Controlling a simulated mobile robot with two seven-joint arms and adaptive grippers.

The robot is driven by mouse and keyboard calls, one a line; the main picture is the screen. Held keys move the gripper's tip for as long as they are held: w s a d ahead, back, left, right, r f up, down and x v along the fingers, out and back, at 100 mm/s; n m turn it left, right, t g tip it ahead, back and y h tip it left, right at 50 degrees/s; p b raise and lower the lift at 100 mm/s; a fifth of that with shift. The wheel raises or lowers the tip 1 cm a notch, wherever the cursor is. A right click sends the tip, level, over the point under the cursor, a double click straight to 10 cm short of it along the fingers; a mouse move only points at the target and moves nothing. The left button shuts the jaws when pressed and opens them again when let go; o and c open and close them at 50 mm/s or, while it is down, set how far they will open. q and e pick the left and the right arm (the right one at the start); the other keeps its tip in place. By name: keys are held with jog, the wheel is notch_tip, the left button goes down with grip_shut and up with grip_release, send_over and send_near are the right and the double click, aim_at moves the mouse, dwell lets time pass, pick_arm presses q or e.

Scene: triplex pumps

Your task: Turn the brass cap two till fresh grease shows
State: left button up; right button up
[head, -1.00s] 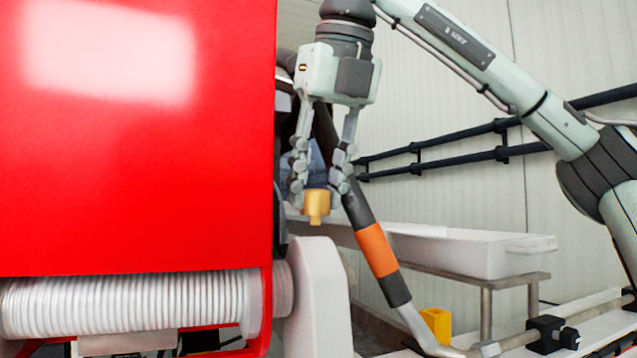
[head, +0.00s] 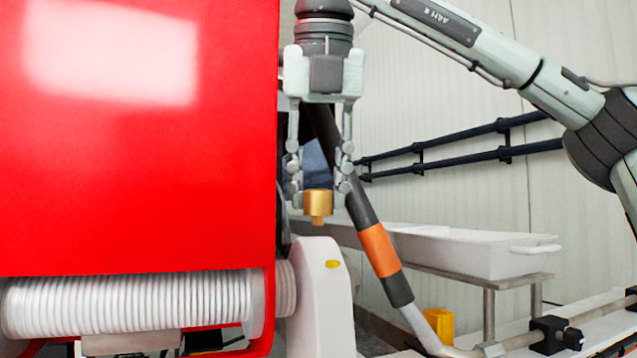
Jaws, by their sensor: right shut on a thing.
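My right gripper (head: 319,192) points straight down and is shut on a brass cap (head: 318,203). The cap is a short cylinder with a narrower stub at its bottom. It sits between the fingertips, a little above the rounded white housing (head: 318,300). A small yellow patch (head: 332,264) shows on the upper part of that housing, just below and right of the cap. I cannot tell whether it is grease. A gap shows between the stub and the housing top. My left gripper is not in view.
A large red panel (head: 140,130) fills the left, with a ribbed white hose (head: 130,305) below it. A dark bar with an orange band (head: 378,250) slants close behind the gripper. A white tray (head: 470,255) and yellow block (head: 438,322) are to the right.

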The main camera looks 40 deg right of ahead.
jog(key=o, duration=0.9)
